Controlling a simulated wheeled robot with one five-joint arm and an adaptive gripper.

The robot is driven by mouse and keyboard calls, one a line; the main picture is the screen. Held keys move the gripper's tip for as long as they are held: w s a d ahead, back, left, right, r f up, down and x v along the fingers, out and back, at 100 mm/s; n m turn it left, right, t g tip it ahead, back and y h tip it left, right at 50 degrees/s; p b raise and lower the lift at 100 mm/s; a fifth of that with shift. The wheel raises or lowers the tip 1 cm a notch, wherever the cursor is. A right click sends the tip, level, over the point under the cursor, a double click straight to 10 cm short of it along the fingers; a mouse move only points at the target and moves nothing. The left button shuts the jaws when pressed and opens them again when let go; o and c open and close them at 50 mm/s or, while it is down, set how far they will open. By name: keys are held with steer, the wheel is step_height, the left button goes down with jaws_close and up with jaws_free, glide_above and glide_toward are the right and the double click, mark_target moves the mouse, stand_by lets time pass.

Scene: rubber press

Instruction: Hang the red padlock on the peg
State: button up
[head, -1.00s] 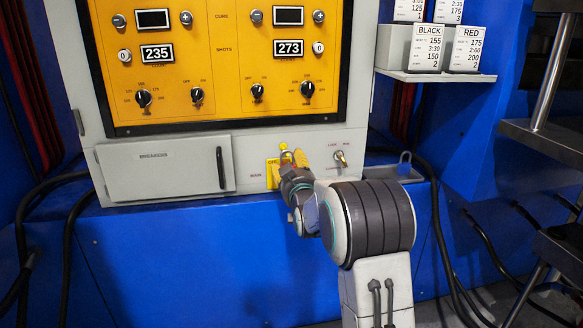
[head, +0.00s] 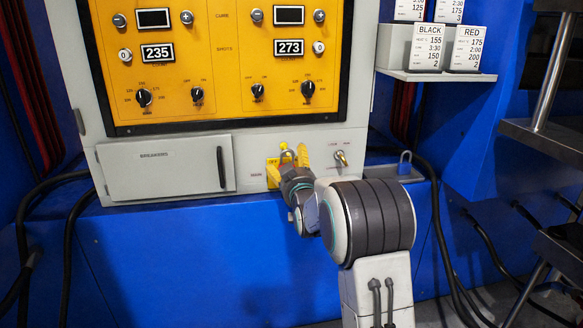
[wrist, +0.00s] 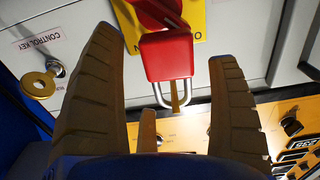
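The red padlock (wrist: 168,57) is in the wrist view, in front of a yellow plate (wrist: 207,18), its body between my fingertips in the picture. Its silver shackle (wrist: 188,97) points down in that view. A brass-coloured peg (wrist: 175,95) shows inside the shackle loop. My gripper (wrist: 165,46) is open, with clear gaps between both fingers and the padlock. In the head view my gripper (head: 287,159) is at the yellow plate on the panel's lower front. There the shackle (head: 288,153) shows between the fingers, beside the yellow peg tip (head: 284,146); the padlock's body is hidden.
A key switch (head: 341,158) sits right of my gripper; its key also shows in the wrist view (wrist: 40,83). A small tray (head: 392,172) with a shackled lock (head: 405,164) is further right. The breaker cover (head: 165,168) is left.

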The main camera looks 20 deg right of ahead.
steer(key=shift+s, duration=0.1)
steer(key=v, duration=1.2)
steer(key=s+a+r+g+y+p, duration=0.1)
steer(key=s+a+r+g+p, duration=0.15)
steer(key=r+p, duration=0.35)
steer(key=s+a+r+n+g+y+p, duration=0.15)
steer(key=s+r+p, duration=0.25)
steer(key=p, duration=0.4)
steer(key=s+a+r+m+g+p, duration=0.1)
steer(key=s+a+r+g+p, duration=0.15)
steer(key=r+p, duration=0.35)
steer(key=s+a+r+g+p, duration=0.2)
steer(key=s+r+g+p, duration=0.2)
steer(key=s+r+p, duration=0.3)
steer(key=s+a+r+n+g+y+p, duration=0.1)
steer(key=s+a+r+g+p, duration=0.2)
steer(key=s+r+p, duration=0.4)
steer(key=s+p, duration=0.8)
steer(key=shift+s+r+g, duration=0.35)
steer(key=shift+s, duration=0.05)
steer(key=shift+a+n+y, duration=0.1)
steer(key=shift+n+y, duration=0.15)
